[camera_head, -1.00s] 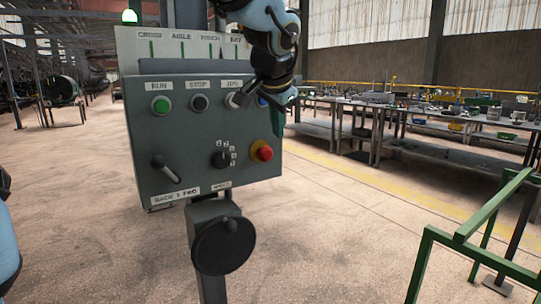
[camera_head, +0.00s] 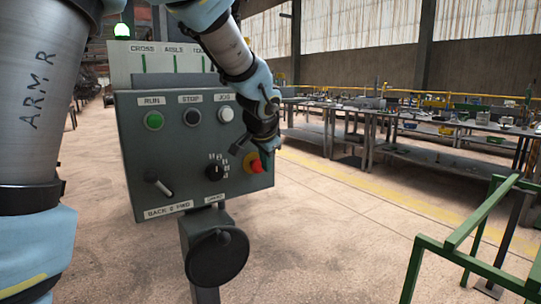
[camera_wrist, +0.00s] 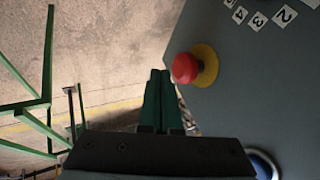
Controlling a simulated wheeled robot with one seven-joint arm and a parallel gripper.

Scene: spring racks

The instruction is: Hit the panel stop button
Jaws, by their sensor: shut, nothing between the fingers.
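The grey control panel (camera_head: 135,184) stands upright in the head view. Its black button (camera_head: 192,117), under the STOP label, is unobstructed. A red mushroom button (camera_head: 252,163) on a yellow base sits lower right, partly covered by my arm's end. In the wrist view the red button (camera_wrist: 185,68) is just right of my gripper (camera_wrist: 157,74). The gripper's green fingers are shut and empty, beside the red button near the panel's edge. I cannot tell whether they touch it. In the head view the fingertips are not clearly visible.
The panel also carries a green RUN button (camera_head: 153,120), a white JOG button (camera_head: 225,114), a rotary selector (camera_head: 214,172) and a lever (camera_head: 160,186). A blue button (camera_wrist: 262,165) shows in the wrist view. A green frame (camera_head: 440,245) stands front right; workbenches (camera_head: 430,130) line the back.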

